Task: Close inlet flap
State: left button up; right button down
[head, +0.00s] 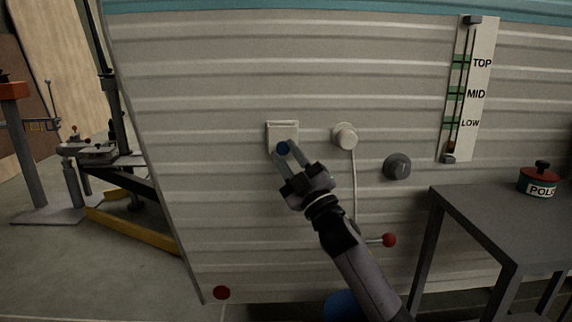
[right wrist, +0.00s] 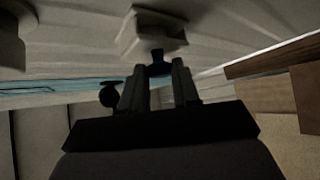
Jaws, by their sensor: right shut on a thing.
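The inlet flap (head: 282,130) is a small off-white square cover on the camper's ribbed side wall, left of centre in the head view. In the right wrist view the pale inlet (right wrist: 150,35) stands out from the wall, and the dark knob (right wrist: 157,58) is between the fingertips (right wrist: 158,72). I cannot tell how far the flap stands from its frame. My left gripper is not in view.
A white round cap (head: 345,135) with a hose and a grey knob (head: 397,166) are right of the flap. A red-ended lever (head: 389,240) is below. A grey table (head: 480,205) with a tin (head: 538,181) stands at the right. A level gauge (head: 470,90) is above.

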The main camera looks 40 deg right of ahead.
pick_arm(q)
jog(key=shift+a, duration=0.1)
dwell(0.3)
pick_arm(e)
jog(key=c, duration=0.8)
grip_release()
jog(key=shift+w, duration=0.1)
jog(key=shift+f, duration=0.1)
pick_arm(q)
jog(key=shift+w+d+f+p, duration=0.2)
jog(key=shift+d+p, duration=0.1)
jog(key=shift+p, duration=0.15)
pick_arm(e)
jog(key=v, duration=0.7)
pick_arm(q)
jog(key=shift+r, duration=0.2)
